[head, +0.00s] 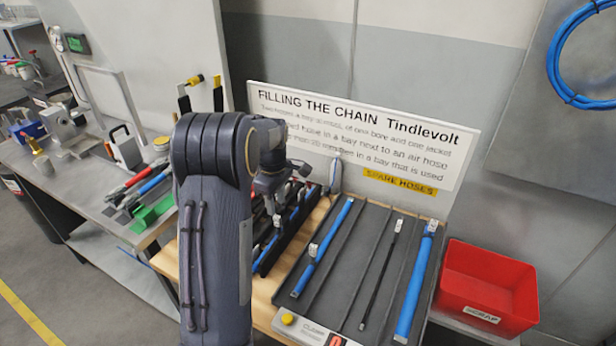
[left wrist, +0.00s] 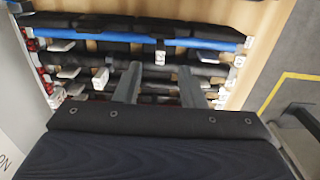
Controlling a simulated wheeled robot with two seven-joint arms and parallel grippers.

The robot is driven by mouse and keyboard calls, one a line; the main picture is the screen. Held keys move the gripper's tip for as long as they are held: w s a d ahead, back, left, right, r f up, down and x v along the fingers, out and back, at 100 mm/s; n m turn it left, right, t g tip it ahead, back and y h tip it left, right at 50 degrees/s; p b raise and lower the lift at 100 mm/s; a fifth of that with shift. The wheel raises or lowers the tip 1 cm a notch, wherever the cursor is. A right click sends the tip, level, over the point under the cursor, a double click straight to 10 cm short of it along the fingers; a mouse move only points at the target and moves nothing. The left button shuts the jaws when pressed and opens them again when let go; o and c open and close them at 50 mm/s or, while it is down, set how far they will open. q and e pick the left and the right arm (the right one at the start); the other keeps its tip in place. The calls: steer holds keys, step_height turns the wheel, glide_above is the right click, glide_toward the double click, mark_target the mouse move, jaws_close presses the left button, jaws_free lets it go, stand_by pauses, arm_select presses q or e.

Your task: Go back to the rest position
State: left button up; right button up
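My left arm comes up through the middle of the head view and bends away from me. My left gripper (head: 275,205) hangs over the dark rack (head: 268,262), partly hidden by the arm. In the left wrist view its two fingers (left wrist: 160,74) stand apart, with no object clearly held between them. Below them are several black hoses and a blue hose (left wrist: 200,42) with white tags. I cannot tell whether the fingertips touch any of these. My right gripper is in neither view.
A dark tray (head: 345,290) with blue and black hoses is right of the arm, with a red bin (head: 490,285) beyond it. A white sign (head: 360,135) stands behind. A grey bench (head: 85,215) with tools is at the left. Open floor (head: 60,275) shows at lower left.

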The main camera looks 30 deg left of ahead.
arm_select(q)
steer(key=s+d+r+m+t+h, duration=0.35)
steer(key=s+d+r+m, duration=0.65)
steer(key=s+d, duration=0.4)
steer(key=s+d+f+m+t, duration=0.1)
steer(key=s+d+m+t, duration=0.1)
steer(key=s+d+m, duration=0.5)
steer(key=s+d, duration=0.2)
steer(key=s, duration=0.2)
steer(key=shift+d+f+m, duration=0.15)
steer(key=shift+d+m, duration=0.05)
steer(key=shift+m, duration=0.1)
steer(key=shift+a, duration=0.15)
